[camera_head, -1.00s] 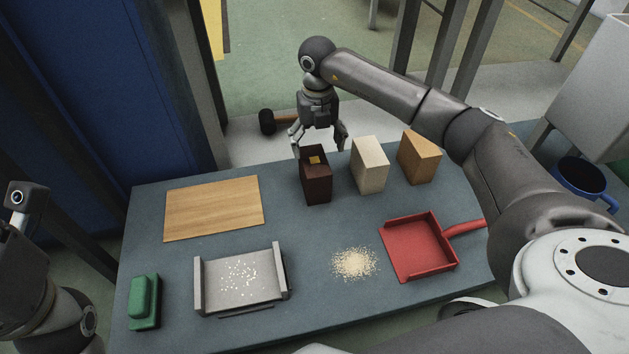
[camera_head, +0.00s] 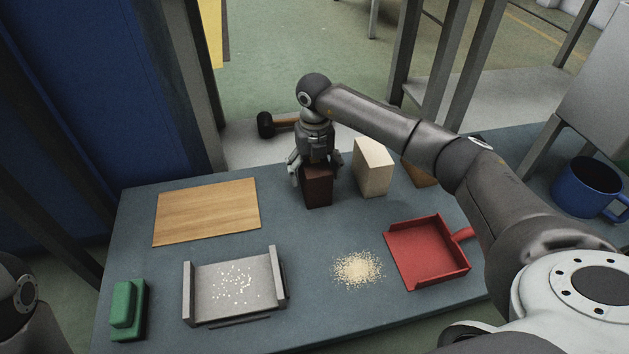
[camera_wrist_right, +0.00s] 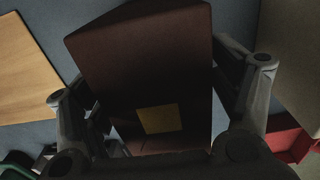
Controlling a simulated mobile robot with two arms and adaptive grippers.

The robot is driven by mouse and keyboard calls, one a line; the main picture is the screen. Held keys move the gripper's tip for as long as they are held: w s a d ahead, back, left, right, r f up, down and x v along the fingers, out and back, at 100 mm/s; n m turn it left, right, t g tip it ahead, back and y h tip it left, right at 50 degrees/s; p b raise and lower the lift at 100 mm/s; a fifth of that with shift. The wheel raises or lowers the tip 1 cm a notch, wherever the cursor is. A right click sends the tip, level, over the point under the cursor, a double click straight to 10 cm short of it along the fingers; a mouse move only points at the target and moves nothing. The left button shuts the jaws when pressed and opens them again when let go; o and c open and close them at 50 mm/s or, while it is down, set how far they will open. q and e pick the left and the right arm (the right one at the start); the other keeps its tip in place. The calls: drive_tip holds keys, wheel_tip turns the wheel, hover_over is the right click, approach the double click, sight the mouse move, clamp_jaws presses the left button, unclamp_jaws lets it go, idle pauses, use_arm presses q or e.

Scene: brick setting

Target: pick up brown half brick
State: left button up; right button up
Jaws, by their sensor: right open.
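The dark brown half brick (camera_head: 317,190) stands upright near the back of the grey-blue table (camera_head: 220,250). My right gripper (camera_head: 315,172) is lowered over its top, with a finger on either side. In the right wrist view the brick (camera_wrist_right: 150,70) sits between the open fingers, with a small tan square on it. Whether the fingers touch it I cannot tell. The cream brick (camera_head: 373,165) and the tan brick (camera_head: 420,172) stand to its right, the tan one mostly behind my arm. My left gripper is not in view; only part of my left arm shows at the left edge.
A wooden board (camera_head: 206,212) lies at left. A metal tray (camera_head: 236,289) with white bits, a green block (camera_head: 129,310), a crumb pile (camera_head: 357,269) and a red dustpan (camera_head: 427,252) lie in front. A blue mug (camera_head: 590,188) stands right.

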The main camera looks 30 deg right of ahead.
drive_tip(key=shift+f, duration=0.1)
drive_tip(key=c, duration=1.6)
